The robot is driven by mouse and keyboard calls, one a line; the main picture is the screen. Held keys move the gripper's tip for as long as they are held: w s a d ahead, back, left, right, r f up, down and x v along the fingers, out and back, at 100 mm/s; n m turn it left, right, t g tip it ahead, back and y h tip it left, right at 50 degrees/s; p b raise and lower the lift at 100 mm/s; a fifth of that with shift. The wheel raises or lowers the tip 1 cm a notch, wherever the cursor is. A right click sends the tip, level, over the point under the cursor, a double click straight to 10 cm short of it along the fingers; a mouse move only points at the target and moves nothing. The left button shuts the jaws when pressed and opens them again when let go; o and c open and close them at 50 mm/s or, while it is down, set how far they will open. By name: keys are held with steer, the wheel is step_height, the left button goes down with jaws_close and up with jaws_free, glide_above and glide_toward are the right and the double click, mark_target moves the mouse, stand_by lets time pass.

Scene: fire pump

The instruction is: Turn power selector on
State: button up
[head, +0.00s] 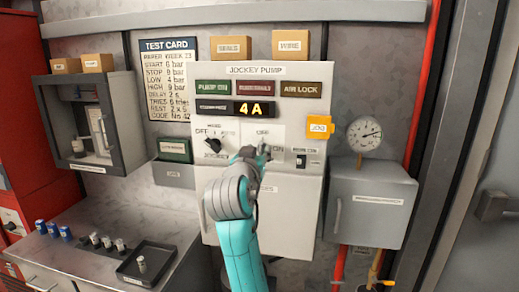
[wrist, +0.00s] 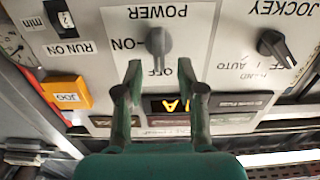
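The power selector (wrist: 157,42) is a grey knob on the panel, labelled POWER, with OFF and ON marks. The wrist view is upside down. The knob's handle there points down, toward OFF; ON is to its left. In the head view the selector (head: 263,147) is partly hidden by my gripper (head: 256,153). In the wrist view my gripper (wrist: 160,68) is open and empty. Its two fingertips are on either side of the lower end of the knob, with visible gaps; I cannot tell the depth between them.
The black jockey selector (head: 213,144) is left of the power selector. A yellow JOG box (head: 319,126) and a small RUN ON dial (head: 300,161) are to the right. The display (head: 256,109) reads 4 A. A gauge (head: 365,135) stands on a grey box at right.

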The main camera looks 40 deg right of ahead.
mark_target(260, 148)
steer(key=shift+x, duration=1.55)
jaws_close()
